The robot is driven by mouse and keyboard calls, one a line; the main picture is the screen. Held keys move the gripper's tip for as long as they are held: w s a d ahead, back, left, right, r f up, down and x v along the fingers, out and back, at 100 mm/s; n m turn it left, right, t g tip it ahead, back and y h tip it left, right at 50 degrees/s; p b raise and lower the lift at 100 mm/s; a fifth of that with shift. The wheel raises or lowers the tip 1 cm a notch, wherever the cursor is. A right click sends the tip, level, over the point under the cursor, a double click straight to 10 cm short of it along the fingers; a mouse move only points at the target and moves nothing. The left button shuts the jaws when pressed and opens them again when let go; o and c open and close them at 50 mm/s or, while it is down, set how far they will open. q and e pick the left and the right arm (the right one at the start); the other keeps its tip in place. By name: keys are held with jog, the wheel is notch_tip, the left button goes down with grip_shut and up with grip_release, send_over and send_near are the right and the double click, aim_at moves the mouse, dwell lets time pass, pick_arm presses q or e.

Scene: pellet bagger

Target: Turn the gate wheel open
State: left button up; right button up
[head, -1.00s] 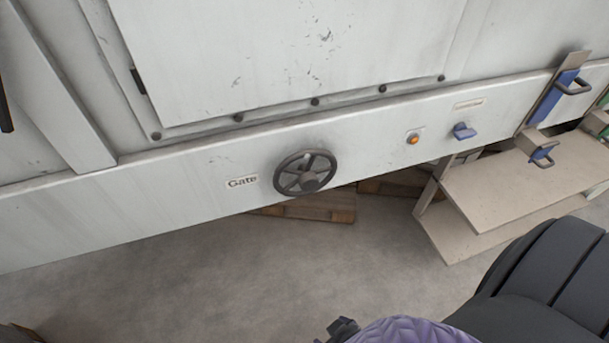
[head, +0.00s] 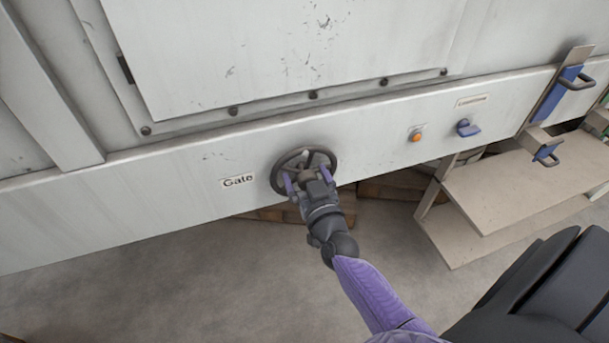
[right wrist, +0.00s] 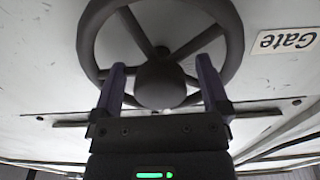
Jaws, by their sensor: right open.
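The gate wheel (head: 292,158) is a dark spoked handwheel on the pale machine panel, just right of the "Gate" label (head: 238,181). My right gripper (head: 307,176) is in front of the wheel, its two purple fingers apart. In the right wrist view the wheel (right wrist: 237,42) fills the upper middle, and the fingers (right wrist: 160,85) stand open on either side of its round hub (right wrist: 160,84). I cannot tell whether they touch the hub or spokes. The lower part of the wheel is partly hidden by my gripper in the head view. My left gripper is not in view.
Wooden pallets (head: 385,188) lie under the machine. The floor in front is clear.

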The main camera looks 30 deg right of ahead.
jog(key=shift+w+d, duration=0.1)
jog(key=shift+w, duration=0.5)
jog(key=shift+c, duration=0.2)
grip_shut()
